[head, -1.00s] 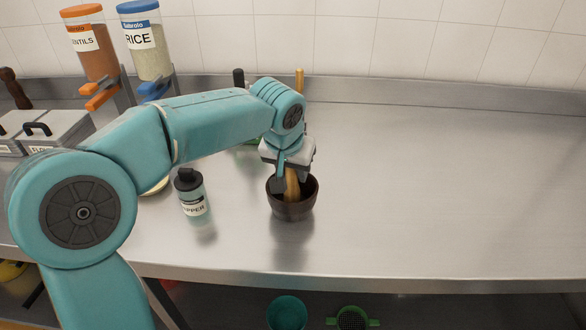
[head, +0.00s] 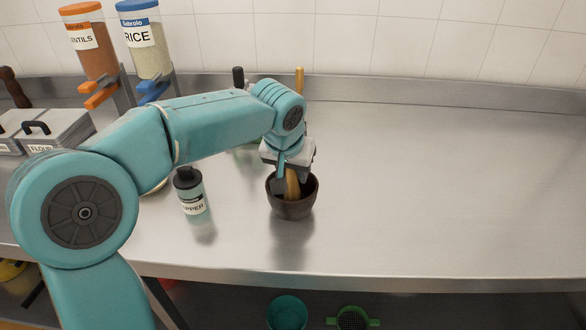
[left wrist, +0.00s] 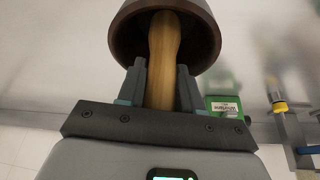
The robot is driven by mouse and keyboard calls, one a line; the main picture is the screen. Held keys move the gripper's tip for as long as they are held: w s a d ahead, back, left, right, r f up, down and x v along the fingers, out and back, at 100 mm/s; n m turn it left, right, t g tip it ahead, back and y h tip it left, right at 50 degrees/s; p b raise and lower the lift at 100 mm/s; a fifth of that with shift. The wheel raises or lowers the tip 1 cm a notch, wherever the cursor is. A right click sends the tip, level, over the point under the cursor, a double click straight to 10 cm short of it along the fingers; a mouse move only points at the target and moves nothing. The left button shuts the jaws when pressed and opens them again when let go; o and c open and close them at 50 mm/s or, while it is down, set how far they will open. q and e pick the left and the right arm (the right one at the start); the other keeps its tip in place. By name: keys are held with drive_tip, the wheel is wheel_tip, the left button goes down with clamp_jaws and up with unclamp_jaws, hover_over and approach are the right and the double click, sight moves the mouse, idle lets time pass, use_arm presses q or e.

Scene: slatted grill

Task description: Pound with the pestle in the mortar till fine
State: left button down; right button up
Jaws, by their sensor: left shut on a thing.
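The dark brown mortar (head: 292,208) stands upright on the steel counter, near the middle of the head view. It also shows at the top of the left wrist view (left wrist: 128,38). The wooden pestle (head: 292,183) stands with its lower end inside the mortar; in the left wrist view the pestle (left wrist: 163,60) runs between the fingers into the bowl. My left gripper (head: 288,182) is shut on the pestle, right over the mortar's rim; its fingers show in the left wrist view (left wrist: 160,85). The mortar's contents are hidden. My right gripper is not in view.
A pepper bottle (head: 190,192) stands left of the mortar. Lentil (head: 93,45) and rice (head: 148,45) dispensers and lidded metal boxes (head: 50,132) are at the left back. The counter's right side is clear. A teal bowl (head: 287,312) sits below the front edge.

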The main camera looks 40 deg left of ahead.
use_arm(q)
wheel_tip(320, 180, up, 4)
drive_tip(key=p, duration=0.2)
drive_tip(key=shift+f+p, duration=0.2)
drive_tip(key=shift+p, duration=0.1)
drive_tip(key=shift+s, duration=0.1)
drive_tip(key=shift+f, duration=0.2)
drive_tip(key=shift+r, duration=0.1)
idle(0.5)
drive_tip(key=f+b, duration=0.1)
drive_tip(key=f, duration=0.1)
drive_tip(key=f+b, duration=0.1)
drive_tip(key=b, duration=0.1)
drive_tip(key=shift+w+f, duration=0.2)
drive_tip(key=shift+f, duration=0.15)
wheel_tip(320, 180, up, 4)
drive_tip(key=p, duration=0.3)
drive_tip(key=shift+s, duration=0.1)
drive_tip(key=shift+f, duration=0.15)
